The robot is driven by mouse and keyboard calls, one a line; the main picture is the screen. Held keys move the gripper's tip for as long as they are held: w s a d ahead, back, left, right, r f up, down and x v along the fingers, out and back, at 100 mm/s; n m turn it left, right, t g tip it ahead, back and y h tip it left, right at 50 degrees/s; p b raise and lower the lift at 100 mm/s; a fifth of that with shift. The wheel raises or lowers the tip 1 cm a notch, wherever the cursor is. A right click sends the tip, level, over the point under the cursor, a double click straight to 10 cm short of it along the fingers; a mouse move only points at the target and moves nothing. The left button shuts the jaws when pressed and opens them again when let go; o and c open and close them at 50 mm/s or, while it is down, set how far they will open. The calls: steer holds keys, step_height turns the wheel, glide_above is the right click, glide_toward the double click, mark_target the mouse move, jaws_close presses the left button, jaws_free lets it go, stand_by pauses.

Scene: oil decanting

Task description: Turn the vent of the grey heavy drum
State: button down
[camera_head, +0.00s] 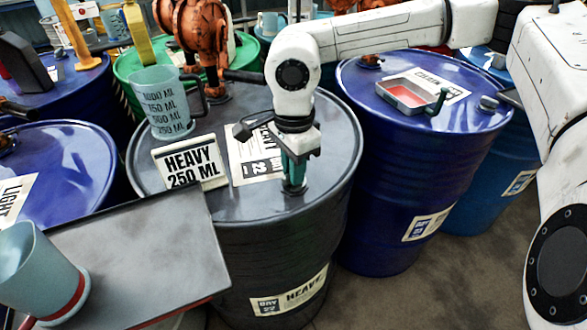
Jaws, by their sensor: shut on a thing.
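The grey heavy drum (243,216) stands upright in the middle of the view, with a "HEAVY" label on its side and a paper label on its lid. My gripper (294,184) points straight down over the front right of the lid. It is shut on the small vent (294,189), which its fingers mostly hide. How far the vent is turned cannot be told.
On the grey lid stand a "HEAVY 250 ML" sign (190,163), a measuring jug (163,103) and an orange pump (205,45). A blue drum (410,150) with a red-lined tray (406,94) stands right. A dark tray (140,250) with a cup (38,268) is front left.

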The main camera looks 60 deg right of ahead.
stand_by(0.4)
steer(key=c, duration=1.1)
jaws_free()
step_height(320, 180, up, 11)
steer(key=shift+f, duration=0.1)
